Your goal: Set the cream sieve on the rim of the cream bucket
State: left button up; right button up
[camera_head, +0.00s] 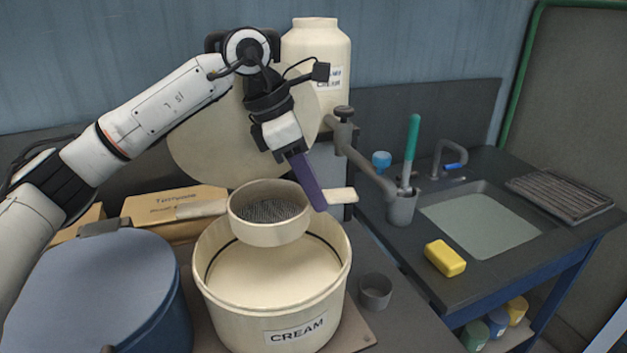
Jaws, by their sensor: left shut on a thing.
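The cream sieve (269,234) is a round cream-coloured ring with a dark mesh floor and handles at its sides. My left gripper (318,200) is shut on the sieve at its right side, by the handle (341,196). The sieve is held roughly level over the back part of the cream bucket (272,304). The bucket is a wide, open tub labelled CREAM, with its pale inside showing. The sieve hides part of the bucket's far rim, and I cannot tell whether the two touch. My right gripper is out of view.
A blue lidded tub (105,290) stands left of the bucket and a small grey cup (375,291) right of it. A tall cream container (318,60) and a large pale disc (205,145) are behind. A sink (480,225) and yellow sponge (445,258) are at right.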

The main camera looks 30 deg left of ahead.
pick_arm(q)
notch_tip(320, 180, down, 2)
jog(key=shift+f+b, duration=0.25)
jog(key=shift+b, duration=0.7)
jog(key=shift+f+b, duration=1.25)
jog(key=shift+f, duration=0.7)
jog(key=shift+f, duration=0.2)
jog(key=o, duration=1.1)
jog(key=v, duration=1)
jog(key=shift+a+r, duration=0.1)
